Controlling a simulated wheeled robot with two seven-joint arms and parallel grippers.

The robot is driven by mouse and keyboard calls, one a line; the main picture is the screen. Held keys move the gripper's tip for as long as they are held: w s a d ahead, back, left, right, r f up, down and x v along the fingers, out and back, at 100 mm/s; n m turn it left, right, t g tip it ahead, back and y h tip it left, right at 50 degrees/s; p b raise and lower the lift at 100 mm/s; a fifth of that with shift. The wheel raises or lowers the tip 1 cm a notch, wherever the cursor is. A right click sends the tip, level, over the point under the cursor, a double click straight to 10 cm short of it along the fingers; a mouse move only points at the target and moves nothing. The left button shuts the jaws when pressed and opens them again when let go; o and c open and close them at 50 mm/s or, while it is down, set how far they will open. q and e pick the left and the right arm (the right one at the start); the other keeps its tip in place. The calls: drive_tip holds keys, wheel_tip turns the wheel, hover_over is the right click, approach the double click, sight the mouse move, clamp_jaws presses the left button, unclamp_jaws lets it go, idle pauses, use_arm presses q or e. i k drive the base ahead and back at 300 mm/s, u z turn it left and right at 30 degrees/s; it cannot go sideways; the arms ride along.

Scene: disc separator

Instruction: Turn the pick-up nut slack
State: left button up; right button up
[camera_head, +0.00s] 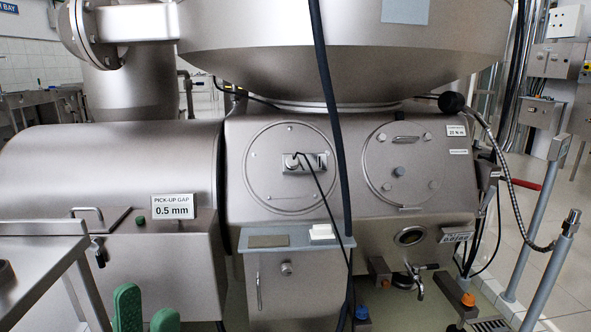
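I cannot make out which part is the pick-up nut. A sign reading "PICK-UP GAP 0.5 mm" (172,206) stands on the machine's left housing, with a small green knob (140,220) beside it. The left round cover (262,178) carries a small plate with a fitting (304,162) and a thin black cable. The right round cover (412,190) has a bluish hex-like piece (399,171) at its middle and handles above and below. A label reading about 23 N·m (456,130) sits to its upper right. I see neither gripper clearly in the head view.
A black hose (330,110) hangs down across the middle. A narrow shelf (290,237) holds a grey pad (268,241) and a white block (321,232). Green boot-like shapes (128,307) stand at bottom left near a steel bench (40,252). Posts and a flexible conduit stand at right.

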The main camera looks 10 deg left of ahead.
sight(292, 164)
drive_tip(key=z, duration=0.25)
drive_tip(key=i, duration=0.55)
drive_tip(key=u, duration=1.35)
